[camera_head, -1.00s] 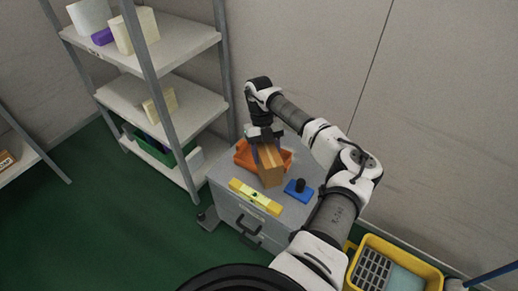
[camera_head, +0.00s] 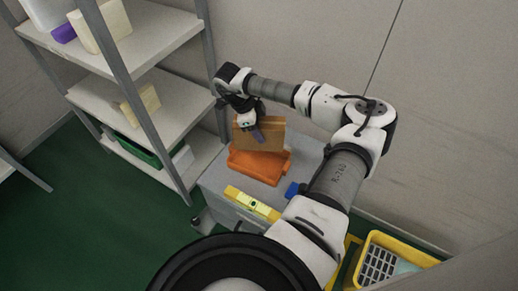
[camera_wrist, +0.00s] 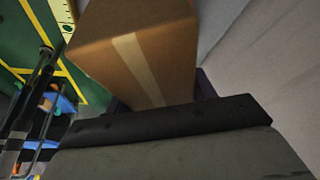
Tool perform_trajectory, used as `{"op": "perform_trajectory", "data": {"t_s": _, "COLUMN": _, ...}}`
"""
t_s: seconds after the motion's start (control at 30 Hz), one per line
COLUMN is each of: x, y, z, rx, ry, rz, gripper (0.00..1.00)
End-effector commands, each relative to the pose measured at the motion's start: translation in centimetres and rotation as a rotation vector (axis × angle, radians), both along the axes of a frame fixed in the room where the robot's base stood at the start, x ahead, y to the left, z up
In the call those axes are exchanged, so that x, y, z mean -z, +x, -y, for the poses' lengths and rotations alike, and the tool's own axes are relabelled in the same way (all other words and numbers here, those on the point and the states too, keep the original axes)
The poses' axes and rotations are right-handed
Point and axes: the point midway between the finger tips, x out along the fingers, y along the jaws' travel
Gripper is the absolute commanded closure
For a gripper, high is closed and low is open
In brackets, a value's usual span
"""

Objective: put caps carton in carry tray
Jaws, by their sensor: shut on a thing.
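The caps carton, a brown box (camera_head: 262,137) with a pale tape strip, is held in my gripper (camera_head: 254,130). In the head view it is over the back part of the orange carry tray (camera_head: 258,167); I cannot tell whether it touches the tray. In the wrist view the carton (camera_wrist: 140,50) fills the upper middle, with my gripper's dark fingers (camera_wrist: 160,100) at its near end. The tray sits on a grey cabinet top and is partly hidden by the carton.
A yellow spirit level (camera_head: 252,204) lies along the cabinet's front edge. A blue object (camera_head: 292,190) is at the right, partly behind my arm. Shelving (camera_head: 165,45) stands at the left. A yellow crate (camera_head: 395,260) is on the floor at the lower right.

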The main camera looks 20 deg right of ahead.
Motion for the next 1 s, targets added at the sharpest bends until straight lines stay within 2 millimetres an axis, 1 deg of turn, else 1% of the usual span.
{"op": "perform_trajectory", "data": {"t_s": 0.03, "x": 1.3, "y": -0.1, "z": -0.2, "rx": 0.001, "ry": 0.005, "rz": -0.003, "gripper": 0.77}}
{"op": "perform_trajectory", "data": {"t_s": 0.1, "x": 3.2, "y": -0.1, "z": -0.2, "rx": 0.001, "ry": 0.003, "rz": -0.003, "gripper": 0.77}}
{"op": "perform_trajectory", "data": {"t_s": 0.2, "x": 5.3, "y": 0.0, "z": -0.1, "rx": 0.000, "ry": 0.002, "rz": 0.000, "gripper": 0.77}}
{"op": "perform_trajectory", "data": {"t_s": 0.3, "x": 6.7, "y": 0.0, "z": 0.0, "rx": 0.001, "ry": 0.000, "rz": 0.000, "gripper": 0.77}}
{"op": "perform_trajectory", "data": {"t_s": 0.53, "x": 8.3, "y": 0.0, "z": 0.0, "rx": 0.001, "ry": -0.001, "rz": 0.002, "gripper": 0.77}}
{"op": "perform_trajectory", "data": {"t_s": 0.7, "x": 11.0, "y": 0.0, "z": -0.1, "rx": 0.002, "ry": 0.002, "rz": -0.001, "gripper": 0.77}}
{"op": "perform_trajectory", "data": {"t_s": 0.77, "x": 11.6, "y": 0.0, "z": -0.1, "rx": 0.001, "ry": 0.000, "rz": 0.000, "gripper": 0.77}}
{"op": "perform_trajectory", "data": {"t_s": 1.0, "x": 11.7, "y": 0.0, "z": 0.0, "rx": 0.000, "ry": -0.002, "rz": 0.002, "gripper": 0.77}}
